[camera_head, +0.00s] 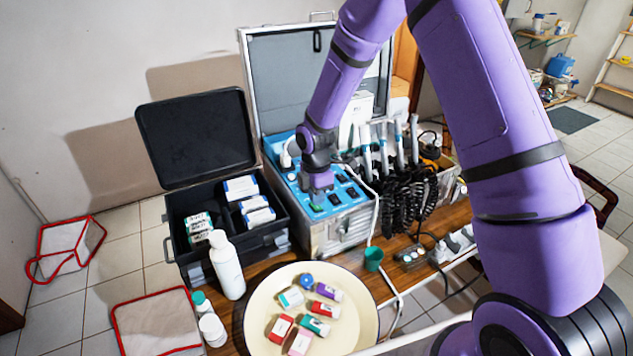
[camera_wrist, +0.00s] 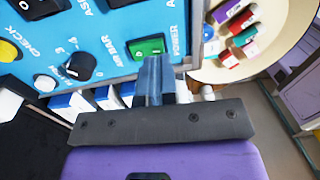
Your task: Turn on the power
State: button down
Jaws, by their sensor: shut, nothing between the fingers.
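The dental unit's blue control panel (camera_head: 345,194) sits in an open silver case on the table. In the wrist view, a green rocker switch (camera_wrist: 147,46) sits at the panel's edge beside the word POWER. My gripper (camera_wrist: 155,62) is shut and empty, its fingertips pointing at the lower edge of the green switch. I cannot tell whether the tips touch it. In the head view my gripper (camera_head: 318,196) hangs over the near left corner of the panel and hides part of it.
A black knob (camera_wrist: 80,66) and a yellow button (camera_wrist: 8,50) are near the switch. Left of the unit are an open black case (camera_head: 277,234) and a white bottle (camera_head: 227,266). A round cream tray (camera_head: 258,318) with several small bottles stands in front. Corded handpieces (camera_head: 398,150) stand on the right.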

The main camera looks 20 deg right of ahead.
jog(key=shift+f, duration=0.85)
jog(key=shift+s, duration=0.1)
jog(key=shift+f, duration=0.25)
jog(key=shift+s, duration=0.1)
jog(key=shift+w+a+r, duration=0.1)
jog(key=shift+w+r, duration=0.15)
jog(key=shift+w, duration=0.55)
notch_tip(320, 180, up, 11)
jog(key=shift+w+a, duration=0.15)
jog(key=shift+w, duration=0.25)
